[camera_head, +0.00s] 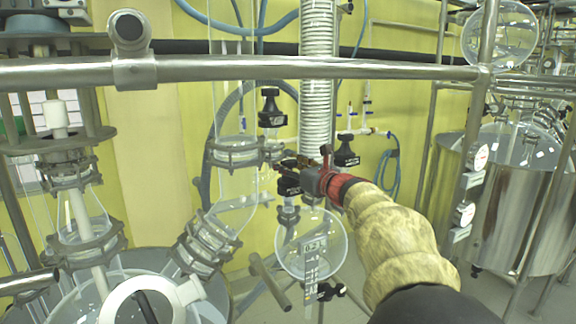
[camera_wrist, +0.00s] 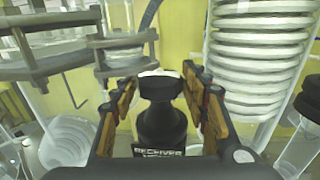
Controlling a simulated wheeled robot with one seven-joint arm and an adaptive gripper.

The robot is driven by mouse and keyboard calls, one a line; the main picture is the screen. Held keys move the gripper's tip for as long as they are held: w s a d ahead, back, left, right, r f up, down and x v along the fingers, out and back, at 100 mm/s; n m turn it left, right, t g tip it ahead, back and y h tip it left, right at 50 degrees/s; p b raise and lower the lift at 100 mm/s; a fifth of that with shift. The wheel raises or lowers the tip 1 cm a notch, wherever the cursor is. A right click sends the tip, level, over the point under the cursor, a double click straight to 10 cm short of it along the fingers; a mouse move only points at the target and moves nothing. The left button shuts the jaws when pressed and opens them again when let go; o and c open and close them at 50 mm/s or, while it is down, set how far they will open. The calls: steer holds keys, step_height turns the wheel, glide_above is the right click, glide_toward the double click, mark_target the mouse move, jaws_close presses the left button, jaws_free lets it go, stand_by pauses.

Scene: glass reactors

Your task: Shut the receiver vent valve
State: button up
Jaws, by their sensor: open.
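The receiver vent valve (camera_wrist: 160,118) is a black knob with a pale top. It stands upright in the middle of the wrist view, above a black label whose upper line reads "RECEIVER". My gripper (camera_wrist: 159,80) is open, with one orange-brown finger on each side of the knob. Small gaps seem to show between the fingers and the knob, so I cannot tell any contact. In the head view my gripper (camera_head: 303,180) reaches in from the lower right to a black valve (camera_head: 288,184) beside the glassware, and partly hides it.
Another black valve (camera_head: 270,108) sits above, and one (camera_head: 345,150) to the right. A white coiled condenser (camera_head: 317,80) rises behind my gripper. A round glass flask (camera_head: 290,250) hangs below. A steel rail (camera_head: 300,67) crosses above. Steel vessels (camera_head: 515,180) stand at right.

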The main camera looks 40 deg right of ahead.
steer(key=shift+c, duration=0.2)
steer(key=c, duration=0.7)
steer(key=shift+c, duration=0.9)
steer(key=shift+f+h+b, duration=0.15)
steer(key=shift+h+b, duration=0.15)
steer(key=shift+b, duration=0.5)
steer(key=shift+a+f+m+h+b, duration=0.15)
steer(key=shift+m+h+b, duration=0.6)
steer(key=shift+b, duration=0.45)
steer(key=m+g+h+b, duration=0.1)
steer(key=h+b, duration=0.1)
steer(key=b, duration=0.1)
steer(key=m+g+h+b, duration=0.1)
steer(key=h+b, duration=0.1)
steer(key=b, duration=0.1)
steer(key=shift+f+m, duration=0.15)
steer(key=shift+m, duration=0.2)
steer(key=m+g+h+b, duration=0.2)
steer(key=m+h+b, duration=0.1)
steer(key=h+b, duration=0.1)
steer(key=shift+g+b, duration=0.3)
steer(key=shift+b, duration=0.25)
steer(key=shift+r+m+g+h+b, duration=0.3)
steer(key=shift+m+g+h, duration=0.75)
steer(key=shift+g, duration=0.15)
steer(key=shift+d+r+m+g+h, duration=0.1)
steer(key=shift+d+m+g+h, duration=0.1)
steer(key=shift+m+g+h, duration=0.6)
